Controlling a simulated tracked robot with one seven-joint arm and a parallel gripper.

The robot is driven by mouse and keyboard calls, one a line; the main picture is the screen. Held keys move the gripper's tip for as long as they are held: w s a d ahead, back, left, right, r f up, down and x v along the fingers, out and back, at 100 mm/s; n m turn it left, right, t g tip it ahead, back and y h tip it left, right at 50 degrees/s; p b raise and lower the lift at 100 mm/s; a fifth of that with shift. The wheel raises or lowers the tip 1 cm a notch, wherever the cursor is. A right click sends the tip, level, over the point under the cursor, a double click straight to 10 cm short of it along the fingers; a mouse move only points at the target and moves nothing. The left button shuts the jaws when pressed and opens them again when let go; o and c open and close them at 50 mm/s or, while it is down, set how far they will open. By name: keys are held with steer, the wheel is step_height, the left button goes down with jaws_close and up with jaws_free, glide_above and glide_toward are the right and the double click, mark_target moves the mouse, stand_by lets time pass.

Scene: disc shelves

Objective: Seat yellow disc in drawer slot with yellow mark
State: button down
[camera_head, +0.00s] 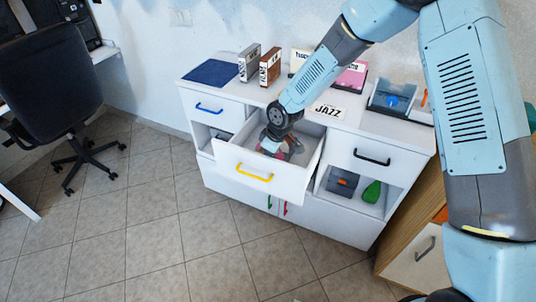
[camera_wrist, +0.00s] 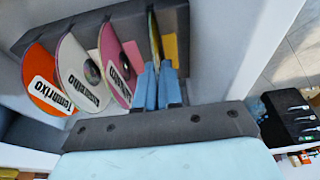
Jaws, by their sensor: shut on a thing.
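My gripper (camera_wrist: 163,88) is in the open drawer (camera_head: 232,160) with the yellow handle. In the wrist view its blue fingers are shut on the yellow disc (camera_wrist: 153,38), which I see nearly edge-on. The disc stands upright in front of the dark grey rack (camera_wrist: 178,20), beside a yellow mark (camera_wrist: 169,48). The fingers hide its lower part, so I cannot tell whether it sits fully in the slot. In the head view my gripper (camera_head: 271,147) is low inside the drawer and mostly hidden by my wrist.
An orange disc (camera_wrist: 40,85), a white disc (camera_wrist: 78,72) and a pink disc (camera_wrist: 113,62) stand to the left in the rack. Drawer walls are close around my gripper. The cabinet top (camera_head: 225,92) carries boxes and a JAZZ sign (camera_head: 328,111).

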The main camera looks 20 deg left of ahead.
steer(key=shift+f, duration=0.1)
steer(key=c, duration=1.2)
jaws_free()
steer(key=v, duration=1.3)
steer(key=shift+d+r, duration=0.15)
steer(key=shift+r, duration=0.15)
steer(key=shift+w, duration=0.1)
